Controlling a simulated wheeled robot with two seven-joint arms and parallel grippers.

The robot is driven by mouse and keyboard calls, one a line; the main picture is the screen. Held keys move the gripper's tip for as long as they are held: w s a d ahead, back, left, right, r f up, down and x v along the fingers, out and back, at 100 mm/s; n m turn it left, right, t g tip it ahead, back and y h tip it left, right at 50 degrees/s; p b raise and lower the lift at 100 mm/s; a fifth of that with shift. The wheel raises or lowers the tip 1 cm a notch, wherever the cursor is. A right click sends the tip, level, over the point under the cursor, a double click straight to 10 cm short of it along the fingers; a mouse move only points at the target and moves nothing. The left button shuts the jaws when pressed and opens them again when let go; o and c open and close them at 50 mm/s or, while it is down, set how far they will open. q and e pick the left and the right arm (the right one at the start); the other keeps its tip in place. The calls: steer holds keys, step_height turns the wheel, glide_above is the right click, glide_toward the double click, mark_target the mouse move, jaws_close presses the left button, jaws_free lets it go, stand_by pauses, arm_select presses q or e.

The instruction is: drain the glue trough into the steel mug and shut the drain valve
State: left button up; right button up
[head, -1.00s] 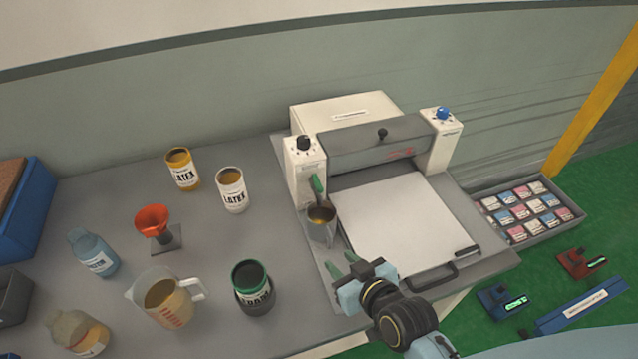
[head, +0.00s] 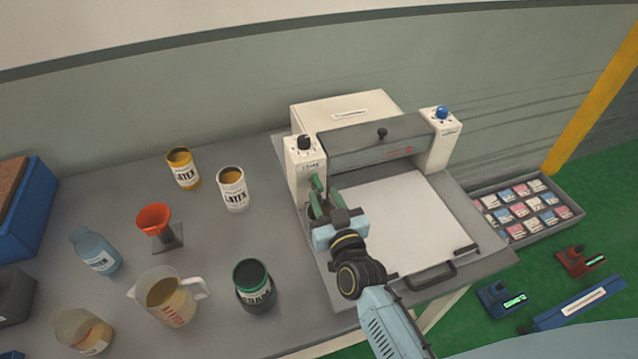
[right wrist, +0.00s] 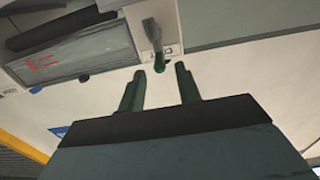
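The white and grey machine (head: 370,150) stands at the back of the bench; I cannot make out glue inside its trough. A green drain lever (right wrist: 160,63) shows in the right wrist view, beyond and between my right gripper's fingertips. The steel mug (head: 312,212) sits below the machine's left post, mostly hidden behind my right gripper. My right gripper (head: 322,196) has its two green fingers apart, close to the lever; it also shows in the right wrist view (right wrist: 159,80). Nothing is held between the fingers. My left gripper is out of view.
Latex cans (head: 232,190), a red funnel (head: 153,219), a measuring jug (head: 170,300) and a dark green can (head: 252,287) stand left on the bench. A white sheet (head: 400,220) lies on the machine's bed. A tray of small boxes (head: 530,208) is at right.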

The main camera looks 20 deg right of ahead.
mark_target(321, 190)
steer(key=shift+w, duration=2.3)
jaws_close()
